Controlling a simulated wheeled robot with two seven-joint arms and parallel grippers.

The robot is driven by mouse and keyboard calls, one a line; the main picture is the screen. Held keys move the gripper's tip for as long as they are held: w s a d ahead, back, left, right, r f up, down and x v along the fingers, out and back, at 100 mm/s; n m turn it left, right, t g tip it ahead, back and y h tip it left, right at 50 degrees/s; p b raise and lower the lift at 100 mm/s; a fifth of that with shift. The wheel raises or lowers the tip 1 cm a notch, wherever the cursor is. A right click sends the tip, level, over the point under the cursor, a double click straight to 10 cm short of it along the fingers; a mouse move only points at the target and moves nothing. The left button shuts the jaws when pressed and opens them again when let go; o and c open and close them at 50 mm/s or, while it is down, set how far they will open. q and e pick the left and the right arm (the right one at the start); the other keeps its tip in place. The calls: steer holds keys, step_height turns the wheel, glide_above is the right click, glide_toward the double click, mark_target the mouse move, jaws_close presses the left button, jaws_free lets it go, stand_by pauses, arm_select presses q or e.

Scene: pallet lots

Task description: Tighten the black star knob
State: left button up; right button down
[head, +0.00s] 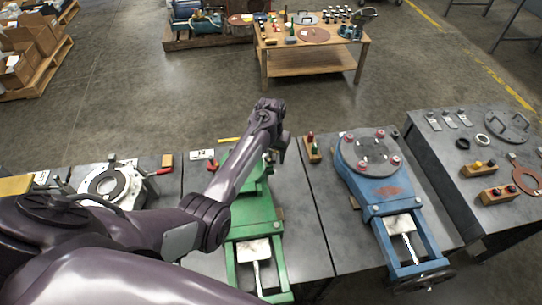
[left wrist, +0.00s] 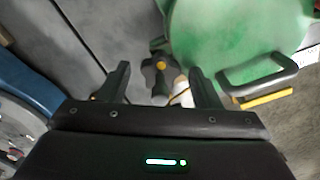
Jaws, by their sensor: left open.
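In the head view that green fixture (head: 256,225) stands on the grey table, partly covered by my left arm. My left gripper (left wrist: 159,70) is open, with one finger to each side of the knob in the picture; I cannot tell how far apart in depth they are. In the head view the left gripper (head: 279,150) is over the fixture's far end, and the knob cannot be made out there. My right gripper is not in view.
A blue fixture (head: 392,205) with a round flange stands to the right, and a white fixture (head: 110,186) to the left. A small wooden block with red-topped parts (head: 312,150) lies near my left gripper.

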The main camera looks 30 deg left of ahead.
arm_select(q)
steer(key=shift+c, duration=1.1)
steer(key=c, duration=0.5)
steer(key=shift+c, duration=1.4)
steer(key=shift+r, duration=0.1)
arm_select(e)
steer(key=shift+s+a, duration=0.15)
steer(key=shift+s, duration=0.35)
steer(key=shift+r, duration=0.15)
